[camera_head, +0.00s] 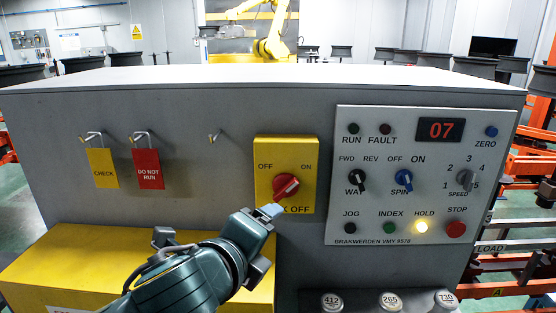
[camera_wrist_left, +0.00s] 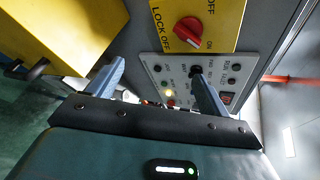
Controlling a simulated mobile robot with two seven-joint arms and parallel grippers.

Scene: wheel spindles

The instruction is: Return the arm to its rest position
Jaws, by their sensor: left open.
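My left gripper (camera_head: 268,218) is in front of the grey machine cabinet, just below the red rotary switch (camera_head: 285,187) on its yellow plate (camera_head: 265,150). In the left wrist view its two blue-grey fingers (camera_wrist_left: 158,88) are spread apart with nothing between them. The red switch also shows in the left wrist view (camera_wrist_left: 188,31), beyond the fingers and apart from them. In the head view the gripper covers part of the plate's "LOCK OFF" lettering. My right gripper is not in view.
The control panel (camera_head: 378,238) is right of the switch, with its HOLD lamp lit and "07" displayed. A yellow CHECK tag (camera_head: 102,168) and a red DO NOT RUN tag (camera_head: 148,169) hang on hooks at left. A yellow ledge (camera_head: 60,255) juts out below; round-topped parts (camera_head: 388,302) stand at lower right.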

